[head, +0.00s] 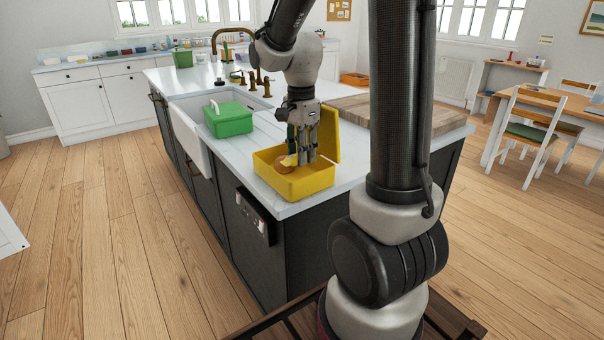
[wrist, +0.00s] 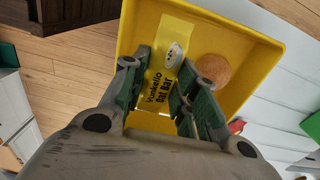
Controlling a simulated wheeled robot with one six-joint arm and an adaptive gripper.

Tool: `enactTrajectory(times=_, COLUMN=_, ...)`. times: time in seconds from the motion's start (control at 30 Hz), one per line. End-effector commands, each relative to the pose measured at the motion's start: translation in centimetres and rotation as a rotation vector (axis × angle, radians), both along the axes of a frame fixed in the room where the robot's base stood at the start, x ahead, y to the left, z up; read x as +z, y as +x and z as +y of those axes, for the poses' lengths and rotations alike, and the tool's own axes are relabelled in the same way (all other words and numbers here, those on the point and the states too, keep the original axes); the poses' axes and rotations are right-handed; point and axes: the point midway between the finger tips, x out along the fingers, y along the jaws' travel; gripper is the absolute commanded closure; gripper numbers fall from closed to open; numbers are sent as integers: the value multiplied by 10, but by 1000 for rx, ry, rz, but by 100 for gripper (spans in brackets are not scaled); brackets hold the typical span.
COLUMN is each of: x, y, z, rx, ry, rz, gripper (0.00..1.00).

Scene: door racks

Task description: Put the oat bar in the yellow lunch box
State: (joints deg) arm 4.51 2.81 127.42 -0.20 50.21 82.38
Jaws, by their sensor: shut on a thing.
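The oat bar (wrist: 172,38) has a yellow wrapper with dark lettering and a white emblem. My gripper (head: 303,158) is shut on it, and the bar stands between the green-sided fingers in the wrist view. The yellow lunch box (head: 305,186) is on the near end of the island worktop with its lid raised behind it. My gripper points down over the open box, with the bar's lower end at or inside the opening. I cannot tell whether the bar touches the floor of the box.
A round orange-brown item (wrist: 213,70) lies in the lunch box beside the bar. A closed green box (head: 229,118) stands to the left by the sink. A wooden board (head: 400,112) lies behind the lid.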

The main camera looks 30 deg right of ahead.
Motion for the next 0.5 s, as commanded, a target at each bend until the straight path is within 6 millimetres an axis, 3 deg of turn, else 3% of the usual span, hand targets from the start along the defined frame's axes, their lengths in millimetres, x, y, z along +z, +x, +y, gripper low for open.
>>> enactTrajectory(times=0.5, x=-63, y=-1, z=0, rx=1, ry=2, rz=7, gripper=94)
